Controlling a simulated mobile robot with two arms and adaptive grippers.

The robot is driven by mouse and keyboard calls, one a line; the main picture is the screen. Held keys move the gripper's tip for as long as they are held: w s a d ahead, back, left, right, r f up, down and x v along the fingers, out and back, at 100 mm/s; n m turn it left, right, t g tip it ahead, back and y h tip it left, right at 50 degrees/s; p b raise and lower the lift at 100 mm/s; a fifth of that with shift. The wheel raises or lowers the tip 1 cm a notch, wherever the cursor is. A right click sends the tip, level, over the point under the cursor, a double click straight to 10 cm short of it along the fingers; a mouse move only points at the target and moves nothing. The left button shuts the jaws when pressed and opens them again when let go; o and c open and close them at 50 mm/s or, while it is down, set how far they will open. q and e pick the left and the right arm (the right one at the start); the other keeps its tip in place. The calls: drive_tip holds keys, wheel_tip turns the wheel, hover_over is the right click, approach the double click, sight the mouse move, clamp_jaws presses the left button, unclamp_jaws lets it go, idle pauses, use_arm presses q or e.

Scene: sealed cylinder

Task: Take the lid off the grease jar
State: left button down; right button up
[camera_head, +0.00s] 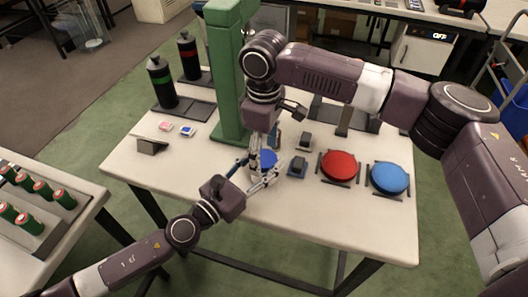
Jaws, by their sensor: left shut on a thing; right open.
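A small pale jar with a blue lid (264,159), which looks like the grease jar, stands on the table near its middle, in front of the green column. The lid looks seated on it. My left gripper (256,176) reaches in from the front left, with its fingers shut on the jar's side. They hide much of the jar's body. My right gripper (265,143) points down from above. Its fingers are open over and close around the lid; I cannot tell whether they touch it.
A green column (229,80) rises just behind the jar. Dark blocks (297,166), a red disc (340,167) and a blue disc (389,179) lie to the right. Two dark bottles (161,83) stand at the back left. The table's front left (190,165) has some free room.

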drive_tip(key=shift+r, duration=2.15)
use_arm(q)
drive_tip(key=c, duration=1)
unclamp_jaws()
